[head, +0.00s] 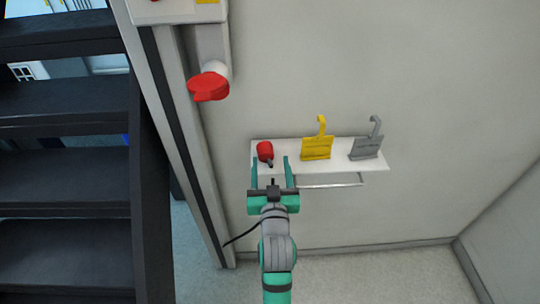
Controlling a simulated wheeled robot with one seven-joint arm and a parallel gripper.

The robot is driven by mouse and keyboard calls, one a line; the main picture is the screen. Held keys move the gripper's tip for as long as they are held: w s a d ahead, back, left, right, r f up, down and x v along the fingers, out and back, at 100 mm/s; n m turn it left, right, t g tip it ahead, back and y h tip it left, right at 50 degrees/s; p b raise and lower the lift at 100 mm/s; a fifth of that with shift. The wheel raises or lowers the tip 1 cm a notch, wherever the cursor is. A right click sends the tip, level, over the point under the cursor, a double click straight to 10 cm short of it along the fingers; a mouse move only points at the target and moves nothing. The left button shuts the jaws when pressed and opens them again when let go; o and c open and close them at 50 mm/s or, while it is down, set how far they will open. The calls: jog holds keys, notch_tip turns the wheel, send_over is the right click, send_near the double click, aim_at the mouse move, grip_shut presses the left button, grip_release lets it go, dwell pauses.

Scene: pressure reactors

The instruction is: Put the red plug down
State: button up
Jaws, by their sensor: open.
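The red plug (265,151) rests on the left part of the white wall shelf (346,149), with a dark end toward the lower right. My teal gripper (270,161) is open, its two fingers pointing up in the picture toward the shelf's left part. The plug shows at the finger ends, between the left and right fingertips. I cannot tell whether the fingers touch it.
A yellow hooked piece (317,145) and a grey hooked piece (367,145) stand on the shelf to the right. A rail (330,185) runs below it. A red socket cap (209,85) is on the wall at upper left. Dark stairs (65,190) fill the left.

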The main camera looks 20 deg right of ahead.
jog(key=s+a+f+y, duration=0.1)
jog(key=s+a+f, duration=0.3)
jog(key=s+f, duration=0.15)
jog(key=s+a+f+n+g+y, duration=0.1)
jog(key=s+a+f, duration=0.25)
jog(key=s, duration=0.35)
jog(key=s+a+f, duration=0.4)
jog(key=s+f, duration=0.1)
jog(key=s, duration=0.2)
jog(key=s+a+f+n+y, duration=0.1)
jog(key=s+a, duration=0.2)
jog(key=s, duration=0.7)
jog(key=s+a+f+n+g+y, duration=0.1)
jog(key=s+a+f+y, duration=0.1)
jog(key=s, duration=0.8)
jog(key=shift+a, duration=0.75)
